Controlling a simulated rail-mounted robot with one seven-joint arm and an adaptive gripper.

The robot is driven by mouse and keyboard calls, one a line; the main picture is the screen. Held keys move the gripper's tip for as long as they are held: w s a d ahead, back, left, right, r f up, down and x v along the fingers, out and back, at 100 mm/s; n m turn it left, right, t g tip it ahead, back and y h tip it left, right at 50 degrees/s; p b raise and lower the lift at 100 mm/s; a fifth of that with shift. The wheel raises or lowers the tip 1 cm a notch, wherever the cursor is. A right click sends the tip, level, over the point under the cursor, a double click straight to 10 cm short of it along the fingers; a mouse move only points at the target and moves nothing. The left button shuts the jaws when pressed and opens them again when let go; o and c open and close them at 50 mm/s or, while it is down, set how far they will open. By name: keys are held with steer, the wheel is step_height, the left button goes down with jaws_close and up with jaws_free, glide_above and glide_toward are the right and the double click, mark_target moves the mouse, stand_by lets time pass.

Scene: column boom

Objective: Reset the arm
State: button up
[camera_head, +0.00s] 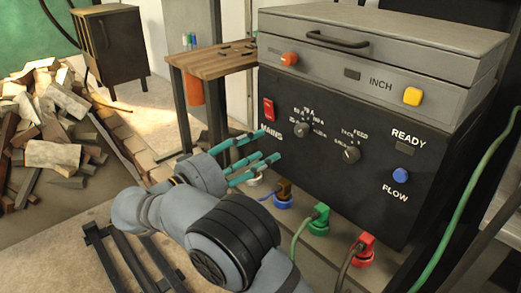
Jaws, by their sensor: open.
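My gripper (266,152) has teal fingers and reaches in from the lower middle on my grey arm. Its fingers are spread apart and it looks empty. The fingertips are in front of the lower left of the black control panel (325,165), close to the MAINS label. I cannot tell whether they touch the panel. A red switch (269,110) sits just above the fingertips.
A wooden table (212,61) and a rubble pile (50,135) are left.

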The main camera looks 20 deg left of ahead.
mark_target(298, 132)
steer(key=shift+w, duration=0.1)
steer(key=x, duration=1.2)
steer(key=shift+p, duration=0.3)
